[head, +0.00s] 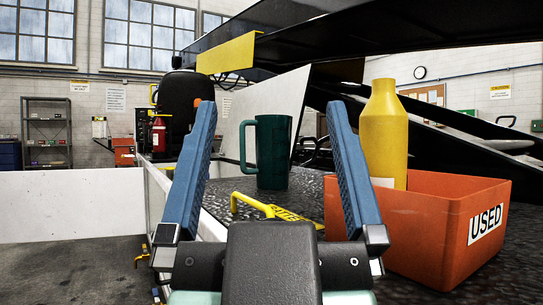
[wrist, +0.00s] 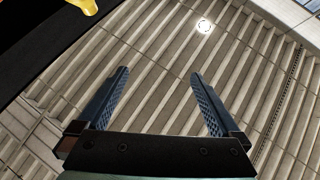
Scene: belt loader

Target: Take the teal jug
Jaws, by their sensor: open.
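The teal jug (head: 273,152) stands upright on the dark speckled deck in the head view, its handle turned to the left. My gripper (head: 270,108) is open, with its two blue fingers spread wide. In the head view the jug shows between the fingers, beyond them, and nothing is held. In the wrist view my gripper (wrist: 158,75) is also open and empty, with only the ceiling behind it. The jug is not seen in the wrist view.
An orange bin marked USED (head: 432,225) stands right of my gripper. A yellow bottle (head: 385,135) rises at its far left corner. A yellow handle marked BATTERY (head: 270,207) lies on the deck (head: 312,190) before the jug. A dark boom (head: 400,30) hangs above.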

